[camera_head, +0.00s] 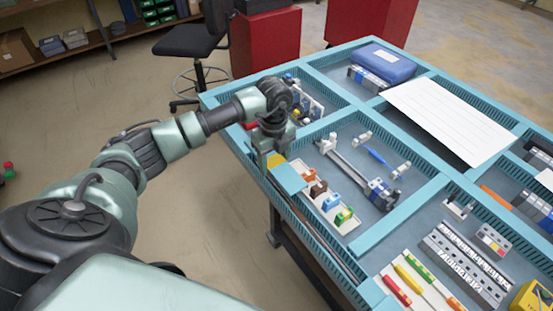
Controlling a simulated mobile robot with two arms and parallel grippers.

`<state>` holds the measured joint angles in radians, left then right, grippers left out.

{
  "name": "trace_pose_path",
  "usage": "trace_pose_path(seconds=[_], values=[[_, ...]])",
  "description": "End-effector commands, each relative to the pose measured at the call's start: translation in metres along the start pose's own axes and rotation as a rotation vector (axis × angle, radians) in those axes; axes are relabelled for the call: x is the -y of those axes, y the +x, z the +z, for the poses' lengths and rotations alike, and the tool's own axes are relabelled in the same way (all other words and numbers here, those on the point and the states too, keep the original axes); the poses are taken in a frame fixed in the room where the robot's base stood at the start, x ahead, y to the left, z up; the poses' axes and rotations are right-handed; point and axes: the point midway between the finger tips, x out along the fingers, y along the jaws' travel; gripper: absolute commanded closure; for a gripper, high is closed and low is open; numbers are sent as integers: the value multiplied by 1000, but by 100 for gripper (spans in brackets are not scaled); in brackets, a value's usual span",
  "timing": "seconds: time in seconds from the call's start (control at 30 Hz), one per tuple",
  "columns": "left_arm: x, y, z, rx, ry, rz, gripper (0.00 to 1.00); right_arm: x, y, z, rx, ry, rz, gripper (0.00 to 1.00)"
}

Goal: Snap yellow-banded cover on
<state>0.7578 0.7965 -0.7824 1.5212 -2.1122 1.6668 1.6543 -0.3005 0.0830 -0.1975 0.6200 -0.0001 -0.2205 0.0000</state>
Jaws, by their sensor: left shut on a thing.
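My left gripper (272,150) reaches over the table's left edge and points down. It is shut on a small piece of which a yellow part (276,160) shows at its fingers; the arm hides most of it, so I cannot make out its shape. Just to the right, a white tray (351,225) holds small covers: brown (317,189), blue (331,202) and green (343,215). Behind the tray, a metal rail (352,168) lies in the compartment, with a grey-and-blue block (380,193) at its near end. My right gripper is not in view.
Light blue dividers (400,207) split the tabletop into compartments. Another compartment holds small blocks (306,105). A white sheet (450,115) and a blue case (384,63) lie behind. Screwdrivers (415,267) lie at the near side. A black chair (187,40) stands beyond.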

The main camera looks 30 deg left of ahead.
Motion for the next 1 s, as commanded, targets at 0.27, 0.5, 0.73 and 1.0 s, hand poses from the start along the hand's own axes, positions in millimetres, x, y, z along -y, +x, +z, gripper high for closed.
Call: trace_pose_path(seconds=[0.27,0.5,0.73,1.0], values=[[0,22,0,-1,-3,1,100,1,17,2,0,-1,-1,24],[0,53,0,0,-2,1,100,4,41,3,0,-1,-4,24],[0,52,0,1,-1,0,100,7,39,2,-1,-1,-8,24],[0,53,0,1,-1,0,100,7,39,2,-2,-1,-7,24]])
